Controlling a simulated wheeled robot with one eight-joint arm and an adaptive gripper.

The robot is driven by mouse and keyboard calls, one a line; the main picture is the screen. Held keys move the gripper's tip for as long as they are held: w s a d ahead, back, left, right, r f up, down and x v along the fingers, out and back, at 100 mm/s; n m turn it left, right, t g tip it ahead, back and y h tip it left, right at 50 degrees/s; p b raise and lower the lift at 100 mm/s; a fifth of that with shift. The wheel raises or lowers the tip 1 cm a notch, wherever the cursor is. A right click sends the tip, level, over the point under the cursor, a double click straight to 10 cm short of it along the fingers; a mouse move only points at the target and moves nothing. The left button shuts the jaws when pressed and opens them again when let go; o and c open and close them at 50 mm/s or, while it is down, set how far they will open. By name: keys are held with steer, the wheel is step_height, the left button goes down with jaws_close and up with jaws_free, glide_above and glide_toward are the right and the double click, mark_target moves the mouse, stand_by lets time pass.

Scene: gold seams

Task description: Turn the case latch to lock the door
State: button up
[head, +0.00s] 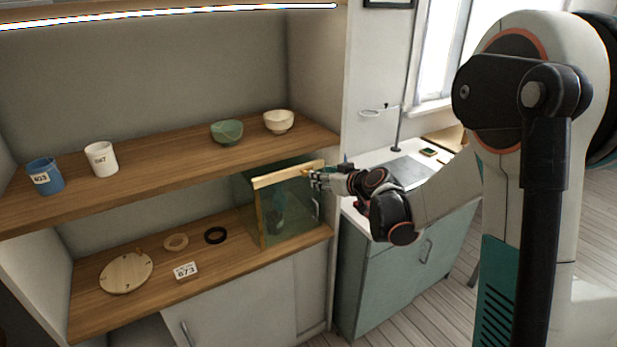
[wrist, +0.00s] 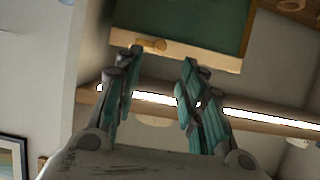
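The case (head: 290,213) stands on the lower shelf at its right end, with greenish glass and a pale wooden strip (head: 287,175) along its top edge. In the wrist view the dark green pane (wrist: 195,18) and the wooden strip (wrist: 200,55) fill the top. The latch (wrist: 152,44), a small wooden turn-piece, lies along the strip, just beyond my left-hand finger. My gripper (head: 316,180) is at the right end of the strip in the head view. In the wrist view my gripper (wrist: 161,62) has its fingers apart with nothing between them. I cannot tell whether a finger touches the latch.
The upper shelf (head: 170,165) carries a blue cup (head: 45,176), a white cup (head: 101,159), a green bowl (head: 227,132) and a cream bowl (head: 278,121). A wooden disc (head: 126,272), two rings and a number card (head: 186,271) lie on the lower shelf. A teal cabinet (head: 385,280) stands right.

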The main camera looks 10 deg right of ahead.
mark_target(306, 174)
steer(key=b+x, duration=0.2)
steer(key=x, duration=0.7)
steer(key=shift+w+f, duration=0.15)
jaws_close()
